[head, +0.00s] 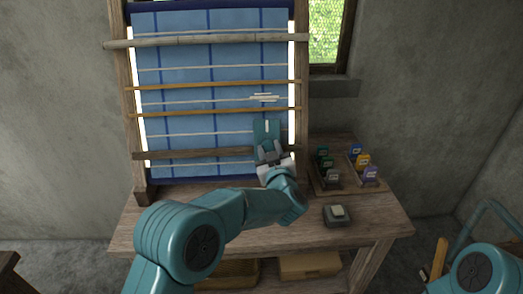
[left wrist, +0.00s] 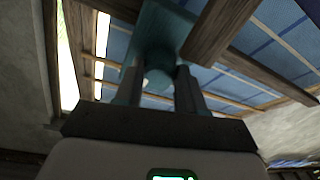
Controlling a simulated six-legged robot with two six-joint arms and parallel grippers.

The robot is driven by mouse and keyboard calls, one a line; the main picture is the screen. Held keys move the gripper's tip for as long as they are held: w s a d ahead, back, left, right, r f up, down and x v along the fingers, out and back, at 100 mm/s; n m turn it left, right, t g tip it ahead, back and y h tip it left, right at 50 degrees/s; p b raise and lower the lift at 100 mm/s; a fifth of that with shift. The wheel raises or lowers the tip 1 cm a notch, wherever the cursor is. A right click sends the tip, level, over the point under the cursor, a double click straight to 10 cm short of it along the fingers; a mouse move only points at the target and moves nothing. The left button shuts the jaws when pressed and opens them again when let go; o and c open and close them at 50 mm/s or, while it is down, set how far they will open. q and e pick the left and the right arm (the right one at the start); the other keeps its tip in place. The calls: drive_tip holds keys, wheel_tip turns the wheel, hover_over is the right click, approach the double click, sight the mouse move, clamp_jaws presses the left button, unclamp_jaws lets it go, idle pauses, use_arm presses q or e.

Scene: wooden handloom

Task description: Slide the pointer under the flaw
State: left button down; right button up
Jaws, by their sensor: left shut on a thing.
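The flaw (head: 264,97), a small patch of short white lines, shows on the blue checked cloth (head: 180,70) right of its middle. The pointer (head: 266,130) is a teal plate with a white mark, at the lower wooden rail (head: 195,154). Its white mark appears almost straight below the flaw. My left gripper (head: 268,154) is shut on the pointer's lower part. In the left wrist view my left gripper (left wrist: 160,85) has its fingers around the round teal knob of the pointer (left wrist: 157,50). My right gripper is out of view.
Right of the loom, a rack (head: 335,188) holds several coloured labelled pieces. A small grey box with a pale button (head: 338,212) is on the table (head: 380,226) in front of it. Thin rods cross the cloth above the pointer. The window is behind at right.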

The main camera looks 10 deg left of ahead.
use_arm(q)
drive_tip(key=shift+r, duration=0.15)
drive_tip(key=c, duration=0.7)
unclamp_jaws()
drive_tip(key=shift+o, duration=0.2)
drive_tip(key=shift+s+d, duration=0.15)
drive_tip(key=shift+s, duration=0.2)
drive_tip(key=b+v, duration=0.3)
drive_tip(key=v, duration=1.2)
drive_tip(key=shift+s, duration=0.25)
drive_tip(key=shift+d, duration=0.1)
